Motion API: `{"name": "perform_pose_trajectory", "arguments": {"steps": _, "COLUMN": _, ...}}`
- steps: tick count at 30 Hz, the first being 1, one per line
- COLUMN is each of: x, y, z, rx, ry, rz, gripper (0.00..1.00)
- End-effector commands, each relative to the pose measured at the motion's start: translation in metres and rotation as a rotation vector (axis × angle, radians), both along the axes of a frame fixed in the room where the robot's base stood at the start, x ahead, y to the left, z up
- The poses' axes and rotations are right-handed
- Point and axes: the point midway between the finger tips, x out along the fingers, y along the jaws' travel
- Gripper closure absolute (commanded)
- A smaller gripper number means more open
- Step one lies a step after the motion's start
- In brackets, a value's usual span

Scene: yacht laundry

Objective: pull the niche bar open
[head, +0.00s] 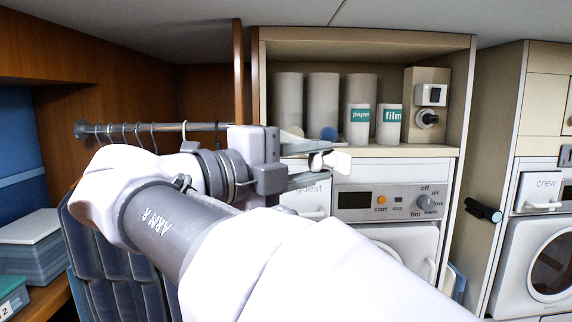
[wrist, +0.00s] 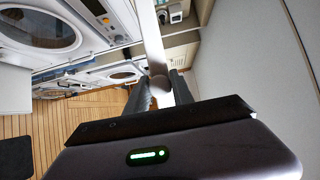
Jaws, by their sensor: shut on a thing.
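The niche bar (head: 410,151) appears to be the pale strip along the front of the open shelf niche, above the machine panel. In the wrist view a pale bar (wrist: 152,35) runs down from the top edge to my fingers. My gripper (head: 318,163) is at the left part of this strip in the head view. A white piece (head: 337,162) shows beside the fingertips in the head view. My wrist hides the strip's left end.
Tall grey cylinders (head: 322,98), labelled tins (head: 358,123) and a switch box (head: 428,105) stand in the niche. A washer panel (head: 385,202) lies just below. A hanging rail (head: 150,127) is at left. Wooden floor (wrist: 85,110) is free below.

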Motion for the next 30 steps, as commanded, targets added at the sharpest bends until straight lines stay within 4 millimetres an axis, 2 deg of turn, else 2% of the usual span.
{"name": "perform_pose_trajectory", "arguments": {"steps": 3, "x": -0.002, "y": 0.015, "z": 0.0, "rx": -0.004, "ry": 0.0, "rz": -0.031, "gripper": 1.0}}
{"name": "perform_pose_trajectory", "arguments": {"steps": 8, "x": -0.004, "y": 0.025, "z": 0.001, "rx": -0.01, "ry": 0.001, "rz": -0.054, "gripper": 1.0}}
{"name": "perform_pose_trajectory", "arguments": {"steps": 21, "x": -0.005, "y": 0.028, "z": 0.001, "rx": -0.012, "ry": 0.003, "rz": -0.062, "gripper": 1.0}}
{"name": "perform_pose_trajectory", "arguments": {"steps": 22, "x": -0.005, "y": 0.027, "z": 0.001, "rx": -0.012, "ry": 0.003, "rz": -0.062, "gripper": 0.68}}
{"name": "perform_pose_trajectory", "arguments": {"steps": 24, "x": -0.005, "y": 0.027, "z": 0.001, "rx": -0.012, "ry": 0.003, "rz": -0.062, "gripper": 0.54}}
{"name": "perform_pose_trajectory", "arguments": {"steps": 25, "x": -0.005, "y": 0.027, "z": 0.001, "rx": -0.011, "ry": 0.004, "rz": -0.062, "gripper": 0.5}}
{"name": "perform_pose_trajectory", "arguments": {"steps": 30, "x": -0.004, "y": 0.027, "z": 0.001, "rx": -0.011, "ry": 0.004, "rz": -0.061, "gripper": 0.5}}
